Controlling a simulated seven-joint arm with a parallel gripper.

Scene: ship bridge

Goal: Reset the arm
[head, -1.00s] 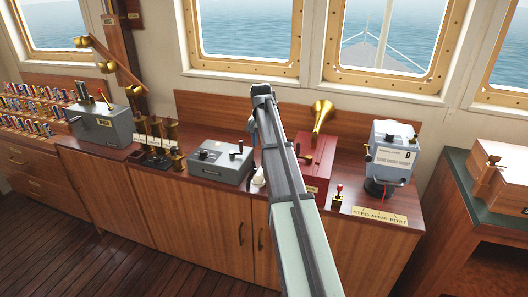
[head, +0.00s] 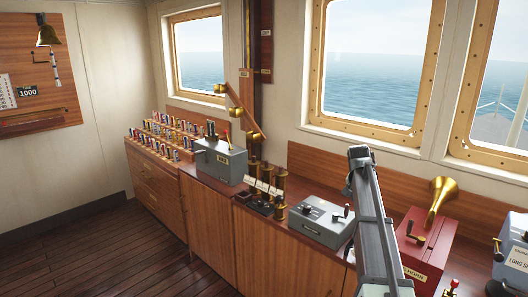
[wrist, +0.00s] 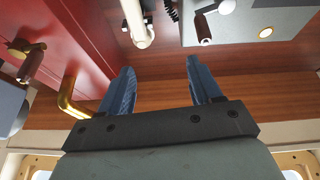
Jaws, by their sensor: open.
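My arm (head: 375,225) reaches over the counter in the head view, its end between a grey control box and a red horn box. My gripper (wrist: 160,78) shows in the wrist view with its two blue fingers spread apart and nothing between them. In the head view the fingers are mostly hidden beside the arm's end. The wrist picture looks upside down, with the windows at the bottom.
The grey control box (head: 322,222) is left of my arm; the red horn box (head: 425,250) with its brass horn (head: 441,198) is right. Farther left are brass cylinders (head: 280,183), a grey lever box (head: 220,162) and racked coloured pieces (head: 170,138). The floor (head: 120,240) looks clear.

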